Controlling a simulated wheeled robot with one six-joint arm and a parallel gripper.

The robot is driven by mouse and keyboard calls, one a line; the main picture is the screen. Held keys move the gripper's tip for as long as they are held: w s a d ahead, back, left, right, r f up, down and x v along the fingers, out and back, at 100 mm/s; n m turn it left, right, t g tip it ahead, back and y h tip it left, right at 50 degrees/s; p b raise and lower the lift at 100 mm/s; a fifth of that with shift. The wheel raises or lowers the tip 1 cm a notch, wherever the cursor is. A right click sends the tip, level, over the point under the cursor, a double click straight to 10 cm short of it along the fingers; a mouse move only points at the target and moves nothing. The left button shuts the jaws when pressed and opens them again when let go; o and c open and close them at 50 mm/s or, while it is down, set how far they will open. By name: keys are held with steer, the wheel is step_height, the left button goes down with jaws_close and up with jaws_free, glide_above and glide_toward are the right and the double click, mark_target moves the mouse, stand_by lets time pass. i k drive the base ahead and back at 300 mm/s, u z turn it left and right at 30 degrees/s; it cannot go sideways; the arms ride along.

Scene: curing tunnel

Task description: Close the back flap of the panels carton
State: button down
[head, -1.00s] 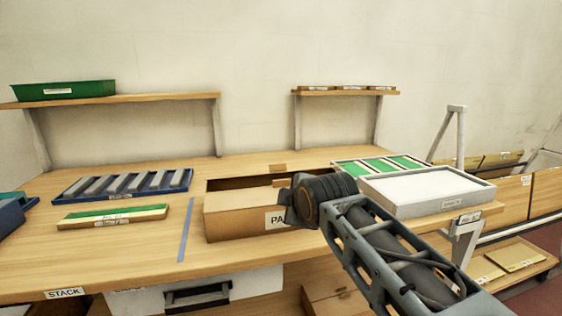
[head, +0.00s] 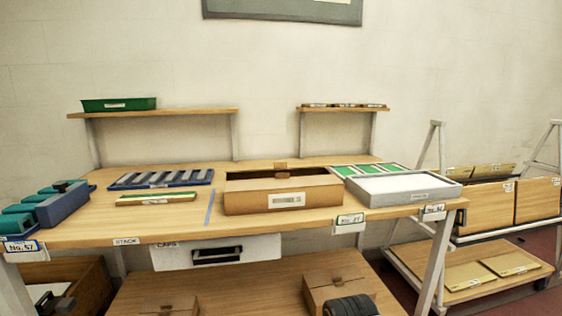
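The panels carton (head: 247,200) is a low brown box at the front middle of the bench. Its front carries a white label too blurred to read. Its top looks open at least in part, with a dark gap along the left and back. A brown piece lies across part of the opening. A small brown tab (head: 280,166) shows just behind the back edge; I cannot tell how the back flap itself lies. My gripper is not in view; only a dark ribbed part of my arm shows at the bottom edge, below the bench top.
A grey-rimmed white tray (head: 405,187) stands close right of the carton. Left are a blue slotted tray (head: 163,178), a green-and-wood strip (head: 156,199) and a blue strip (head: 209,207) on the bench. Shelves (head: 342,109) hang above. The space over the carton is clear.

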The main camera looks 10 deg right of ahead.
mark_target(276, 166)
steer(key=u, duration=0.05)
steer(key=i, duration=0.95)
steer(key=u, duration=0.8)
